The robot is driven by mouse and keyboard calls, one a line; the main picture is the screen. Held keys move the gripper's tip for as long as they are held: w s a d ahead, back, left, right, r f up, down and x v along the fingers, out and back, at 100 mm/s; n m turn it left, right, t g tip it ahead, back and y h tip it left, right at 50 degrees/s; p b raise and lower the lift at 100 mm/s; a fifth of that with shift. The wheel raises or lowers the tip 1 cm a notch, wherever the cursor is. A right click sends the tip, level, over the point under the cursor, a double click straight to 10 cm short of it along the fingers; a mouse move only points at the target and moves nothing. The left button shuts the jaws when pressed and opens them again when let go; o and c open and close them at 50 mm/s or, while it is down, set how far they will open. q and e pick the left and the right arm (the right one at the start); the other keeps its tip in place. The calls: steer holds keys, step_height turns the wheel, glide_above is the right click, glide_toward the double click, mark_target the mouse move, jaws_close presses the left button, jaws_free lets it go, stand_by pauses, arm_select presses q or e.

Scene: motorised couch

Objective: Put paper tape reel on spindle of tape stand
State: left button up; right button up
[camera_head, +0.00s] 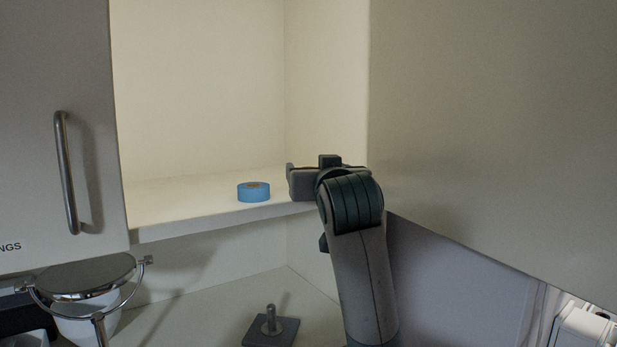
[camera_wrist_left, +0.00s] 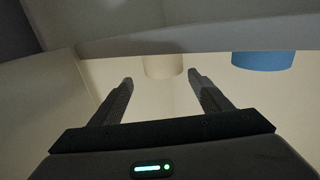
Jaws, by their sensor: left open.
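A beige, round-sided piece (camera_wrist_left: 163,65), which looks like a tape reel, shows in the left wrist view at the shelf edge, ahead of the gap between my fingers. I cannot make it out in the head view, where my gripper may hide it. A blue tape reel (camera_head: 253,192) lies flat near the shelf's front edge; it also shows in the left wrist view (camera_wrist_left: 263,60), right of the fingers. My left gripper (camera_head: 309,167) is open and empty at that edge, right of the blue reel. The tape stand (camera_head: 270,328), a dark square base with an upright bare spindle, stands on the counter below.
The open cabinet shelf (camera_head: 165,208) is otherwise clear. A cabinet door with a bar handle (camera_head: 66,172) is at left, and a large pale panel (camera_head: 490,130) at right. A round mirror (camera_head: 85,278) stands at lower left. The counter beside the stand is free.

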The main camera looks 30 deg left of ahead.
arm_select(q)
steer(key=shift+w+a+p, duration=0.4)
steer(key=shift+a+p, duration=0.2)
steer(key=shift+p, duration=0.3)
steer(key=shift+w+a+f+p, duration=0.2)
steer(key=shift+w+a+p, duration=0.6)
steer(key=shift+a+p, duration=0.3)
steer(key=shift+w+a+f, duration=0.2)
steer(key=shift+w+a, duration=0.2)
steer(key=shift+w, duration=0.05)
steer(key=c, duration=1.2)
steer(key=shift+o, duration=0.2)
steer(key=shift+d, duration=0.1)
steer(key=shift+r, duration=0.1)
